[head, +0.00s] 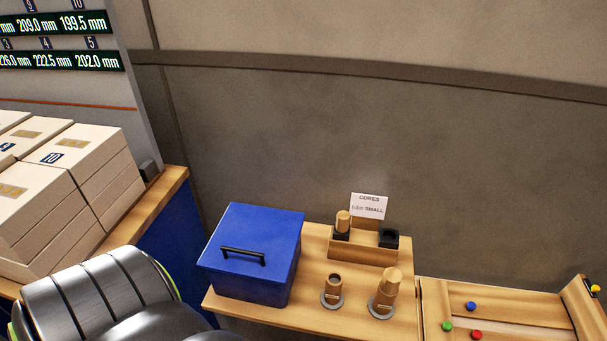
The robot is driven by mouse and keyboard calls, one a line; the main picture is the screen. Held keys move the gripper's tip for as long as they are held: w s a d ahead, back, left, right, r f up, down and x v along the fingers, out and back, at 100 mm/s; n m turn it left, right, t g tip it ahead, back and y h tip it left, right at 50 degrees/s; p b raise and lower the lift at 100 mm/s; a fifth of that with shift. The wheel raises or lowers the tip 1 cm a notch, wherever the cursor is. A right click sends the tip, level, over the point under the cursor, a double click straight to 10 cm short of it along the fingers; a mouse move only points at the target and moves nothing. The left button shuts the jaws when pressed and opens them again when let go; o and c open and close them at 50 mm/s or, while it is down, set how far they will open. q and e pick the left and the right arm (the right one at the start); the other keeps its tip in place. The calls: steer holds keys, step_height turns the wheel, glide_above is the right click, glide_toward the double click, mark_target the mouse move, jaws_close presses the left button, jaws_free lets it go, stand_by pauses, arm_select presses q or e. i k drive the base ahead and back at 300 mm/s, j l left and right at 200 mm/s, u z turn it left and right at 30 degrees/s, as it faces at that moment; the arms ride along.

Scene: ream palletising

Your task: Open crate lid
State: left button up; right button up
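A blue crate (245,284) stands on a wooden table at the lower middle of the head view. Its flat blue lid (262,225) lies shut on top. A black bar handle (243,256) is fixed on the lid near its front edge. The inside of the crate is hidden by the lid. Neither of my grippers shows in this view.
Paper reams (75,170) are stacked at left. Right of the crate are a wooden holder (362,248) with a "CORES" sign (369,206), two cores on discs (334,290) (386,292), and a wooden tray (520,311) with coloured pieces. A wall stands behind.

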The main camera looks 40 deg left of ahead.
mark_target(253, 242)
steer(key=u, duration=1.75)
